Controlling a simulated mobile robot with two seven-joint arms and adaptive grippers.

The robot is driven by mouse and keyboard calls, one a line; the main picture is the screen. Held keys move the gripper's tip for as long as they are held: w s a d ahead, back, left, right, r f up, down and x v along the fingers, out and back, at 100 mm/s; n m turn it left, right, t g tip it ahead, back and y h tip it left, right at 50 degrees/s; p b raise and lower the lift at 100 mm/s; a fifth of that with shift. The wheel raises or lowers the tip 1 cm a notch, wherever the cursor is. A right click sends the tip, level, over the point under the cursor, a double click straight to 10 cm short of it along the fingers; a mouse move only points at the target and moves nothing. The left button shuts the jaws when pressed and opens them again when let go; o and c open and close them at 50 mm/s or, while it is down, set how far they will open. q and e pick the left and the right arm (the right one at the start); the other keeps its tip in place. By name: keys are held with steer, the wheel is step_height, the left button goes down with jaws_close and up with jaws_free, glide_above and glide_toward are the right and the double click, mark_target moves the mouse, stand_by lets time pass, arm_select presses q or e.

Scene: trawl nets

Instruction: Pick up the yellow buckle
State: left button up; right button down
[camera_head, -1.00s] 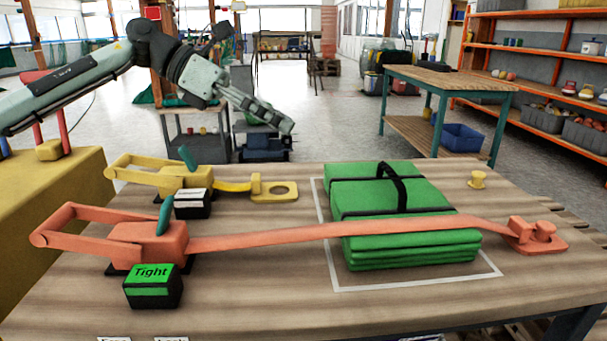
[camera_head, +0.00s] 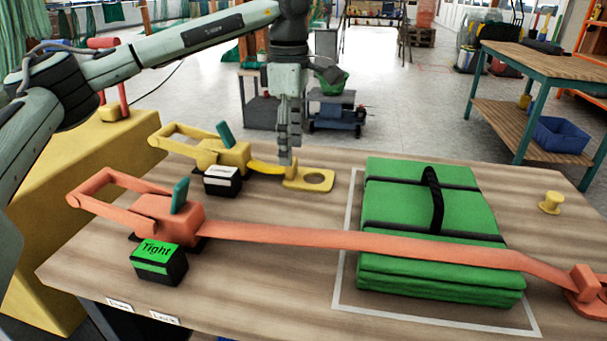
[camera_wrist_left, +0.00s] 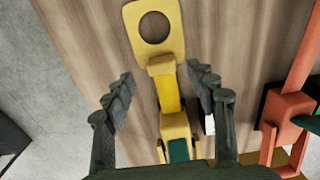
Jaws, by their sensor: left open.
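The yellow buckle (camera_head: 309,179) is a flat plate with a round hole, lying on the wooden table in the head view. A short yellow strap (camera_head: 268,167) joins it to the yellow ratchet (camera_head: 212,150) on its left. My left gripper (camera_head: 287,160) points down above the strap end of the buckle. In the left wrist view the buckle (camera_wrist_left: 155,32) is at the top, and the open fingers (camera_wrist_left: 158,88) stand on either side of the strap, with nothing held. The right gripper is not in view.
An orange ratchet (camera_head: 165,215) has its strap (camera_head: 350,240) drawn across a green folded net stack (camera_head: 415,200) inside a white outline. A box marked Tight (camera_head: 158,262) stands in front. A yellow peg (camera_head: 551,202) stands at right.

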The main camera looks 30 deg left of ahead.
mark_target(309, 172)
arm_select(q)
steer(key=f, duration=0.4)
steer(key=shift+d+f, duration=0.1)
steer(key=shift+d, duration=0.1)
steer(key=shift+c, duration=0.5)
jaws_close()
